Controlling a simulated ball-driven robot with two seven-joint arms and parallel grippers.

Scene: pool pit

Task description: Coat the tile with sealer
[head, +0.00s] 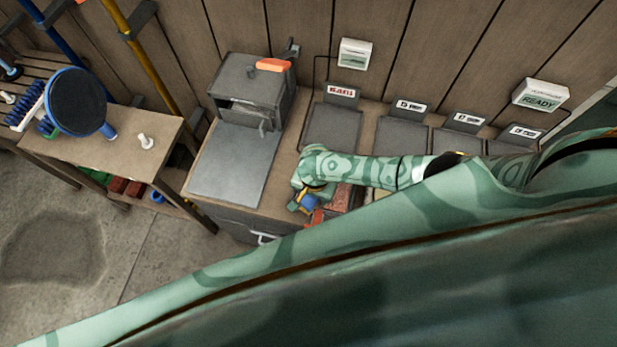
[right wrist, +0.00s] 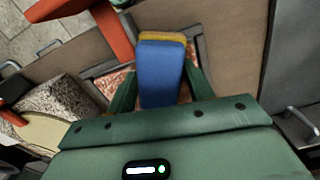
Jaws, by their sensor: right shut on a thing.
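My right gripper (head: 303,193) is over the front of the workbench, its fingers closed on a blue block with a yellow edge (head: 304,204). In the right wrist view the blue block (right wrist: 161,72) sits between the two green fingers (right wrist: 160,88). A reddish speckled tile (right wrist: 115,83) lies beneath the block inside a dark frame; part of it also shows beside my arm in the head view (head: 340,197). The block covers much of the tile, so I cannot tell whether they touch or how much is coated. My left gripper is not in view.
Orange-red parts (right wrist: 112,30) and a grey speckled block (right wrist: 55,98) are close by. A grey box machine (head: 250,92) stands behind a bare metal plate (head: 233,162). Several labelled grey pads (head: 332,127) line the back. A side table (head: 110,150) stands left.

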